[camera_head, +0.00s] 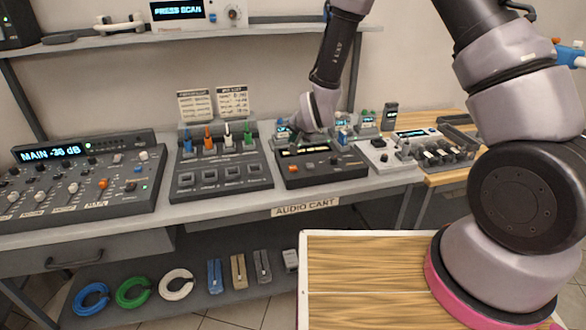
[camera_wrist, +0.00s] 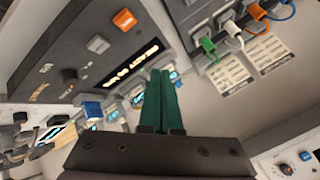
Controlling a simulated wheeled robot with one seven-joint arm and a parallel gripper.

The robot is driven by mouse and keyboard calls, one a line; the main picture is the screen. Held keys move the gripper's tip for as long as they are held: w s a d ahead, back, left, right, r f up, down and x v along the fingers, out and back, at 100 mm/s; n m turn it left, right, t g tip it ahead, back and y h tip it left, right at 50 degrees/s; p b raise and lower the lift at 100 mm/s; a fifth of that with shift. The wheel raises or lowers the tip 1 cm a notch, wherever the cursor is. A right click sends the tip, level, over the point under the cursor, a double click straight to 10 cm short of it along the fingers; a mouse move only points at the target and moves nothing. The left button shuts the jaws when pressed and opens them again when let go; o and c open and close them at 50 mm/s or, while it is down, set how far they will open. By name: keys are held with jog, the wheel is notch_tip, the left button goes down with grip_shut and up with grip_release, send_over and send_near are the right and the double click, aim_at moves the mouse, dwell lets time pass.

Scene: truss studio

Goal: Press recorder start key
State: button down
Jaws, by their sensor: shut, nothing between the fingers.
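The recorder (camera_head: 322,172) is a dark box in the middle of the cart top, with a lit display strip, an orange key (camera_head: 293,169) and a grey key beside it. In the wrist view its panel (camera_wrist: 75,62) fills the upper left, tilted, with the orange key (camera_wrist: 124,19), the grey key (camera_wrist: 98,45) and a display (camera_wrist: 130,66) that starts with READY. The key labels are too small to read. My gripper (camera_wrist: 161,72) is shut and empty, its dark green fingers together near the display side, apart from the orange key. In the head view its fingertips are hard to make out behind the recorder.
A patch box (camera_head: 221,165) with coloured plugs stands to the left, beside a mixer (camera_head: 82,185). A light grey unit (camera_head: 388,160) stands to the right. Small devices crowd behind the recorder. A shelf (camera_head: 270,22) runs above the back.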

aim_at(293, 169)
jog(key=shift+f, duration=3.75)
jog(key=shift+f, duration=0.1)
jog(key=shift+f, duration=0.35)
jog(key=shift+f, duration=0.35)
jog(key=shift+r, duration=0.8)
jog(key=shift+r, duration=2.5)
